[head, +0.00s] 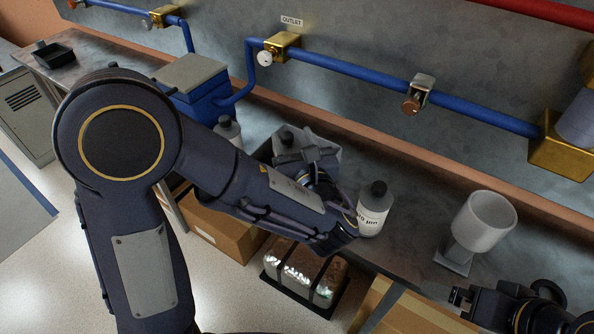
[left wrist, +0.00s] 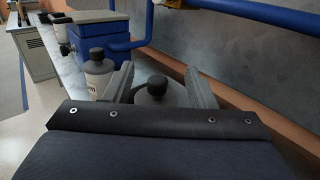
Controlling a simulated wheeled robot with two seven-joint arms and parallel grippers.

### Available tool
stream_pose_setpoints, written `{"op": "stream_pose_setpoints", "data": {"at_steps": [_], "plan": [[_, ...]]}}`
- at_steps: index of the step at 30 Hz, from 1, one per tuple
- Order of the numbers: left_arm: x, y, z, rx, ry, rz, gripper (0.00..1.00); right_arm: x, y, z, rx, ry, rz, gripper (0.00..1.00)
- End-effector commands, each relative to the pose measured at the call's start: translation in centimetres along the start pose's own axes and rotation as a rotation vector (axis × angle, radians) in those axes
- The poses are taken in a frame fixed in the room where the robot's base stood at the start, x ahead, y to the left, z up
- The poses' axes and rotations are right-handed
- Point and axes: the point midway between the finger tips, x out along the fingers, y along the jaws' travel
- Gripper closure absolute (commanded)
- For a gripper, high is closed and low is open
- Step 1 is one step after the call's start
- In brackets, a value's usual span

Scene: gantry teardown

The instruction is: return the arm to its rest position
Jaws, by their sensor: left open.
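My left arm comes in from the left in the head view and reaches over the bench. In the left wrist view, the two fingers of the gripper (left wrist: 160,78) stand apart. The black cap (left wrist: 157,86) of the bottle shows between them; whether they touch it I cannot tell. My right gripper (head: 461,299) is low at the right in the head view, beside the bench. Its jaw opening is too small to judge.
A labelled bottle (head: 374,210) stands right of my left gripper, and another bottle (head: 228,130) stands left. A white cup on a stand (head: 484,222) is further right. Blue pipes (head: 340,66) run along the wall.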

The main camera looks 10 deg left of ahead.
Motion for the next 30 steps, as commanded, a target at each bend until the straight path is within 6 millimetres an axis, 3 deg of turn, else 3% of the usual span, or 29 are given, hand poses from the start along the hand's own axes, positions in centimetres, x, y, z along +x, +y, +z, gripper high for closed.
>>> {"op": "stream_pose_setpoints", "data": {"at_steps": [6, 18, 21, 23, 26, 28, 30], "plan": [[-2.1, 0.0, 0.0, -0.001, -0.001, -0.001, 0.49, 0.2, 0.1, 0.1, 0.000, 0.000, 0.000, 0.01], [-2.2, 0.0, 0.0, 0.000, 0.000, 0.001, 0.49, 0.1, 0.1, 0.1, 0.000, 0.000, 0.000, 0.01], [-1.9, 0.8, 0.1, -0.015, 0.018, 0.026, 0.49, 0.0, 0.0, 0.0, 0.000, 0.000, 0.000, 0.01], [-1.4, 2.3, 0.2, -0.046, 0.053, 0.073, 0.49, -0.2, -0.1, -0.1, 0.000, 0.000, 0.000, 0.01], [-0.4, 7.3, 0.1, -0.163, 0.171, 0.229, 0.49, -0.9, -0.4, -0.5, 0.000, 0.000, 0.000, 0.01], [-0.4, 12.2, -0.5, -0.306, 0.291, 0.394, 0.49, -1.6, -0.8, -0.8, 0.000, 0.000, 0.000, 0.01], [-1.8, 17.3, -1.6, -0.510, 0.427, 0.599, 0.49, -2.4, -1.1, -1.2, 0.000, 0.000, 0.000, 0.01]]}}
